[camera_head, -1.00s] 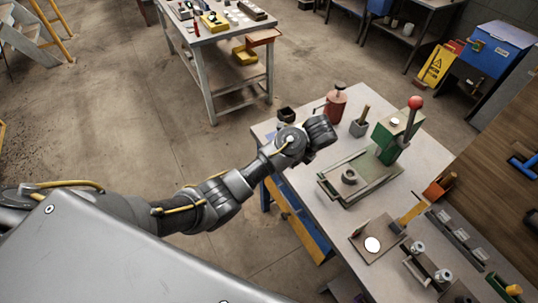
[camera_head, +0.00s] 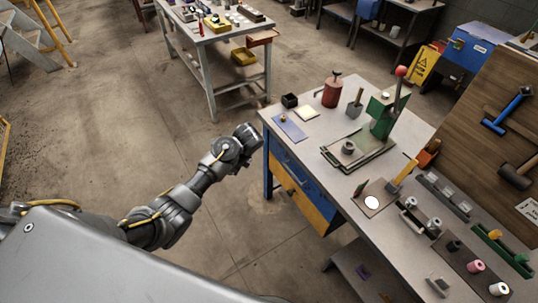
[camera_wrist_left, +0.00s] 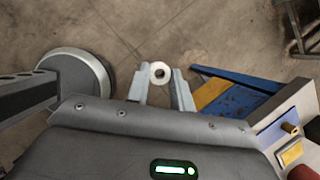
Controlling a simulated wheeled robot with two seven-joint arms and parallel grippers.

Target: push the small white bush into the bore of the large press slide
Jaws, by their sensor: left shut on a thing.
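My left gripper (camera_head: 248,136) is over the floor, just off the left corner of the workbench. In the left wrist view its two pale fingers (camera_wrist_left: 160,92) are shut on the small white bush (camera_wrist_left: 153,68), a ring with a dark hole facing the camera. The bush cannot be made out in the head view. The green press (camera_head: 384,116) with a red-knobbed lever stands on the bench to the right of the gripper. A grey ring-shaped piece with an open bore (camera_head: 348,147) sits on the press's flat base; I cannot tell whether it is the slide. My right gripper is not in view.
The workbench (camera_head: 312,165) also bears a red can (camera_head: 332,92), a blue mat (camera_head: 290,127), a plate with a white disc (camera_head: 372,203) and several trays of parts. Its blue and yellow drawers (camera_head: 300,195) face the arm. Open floor lies left of it.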

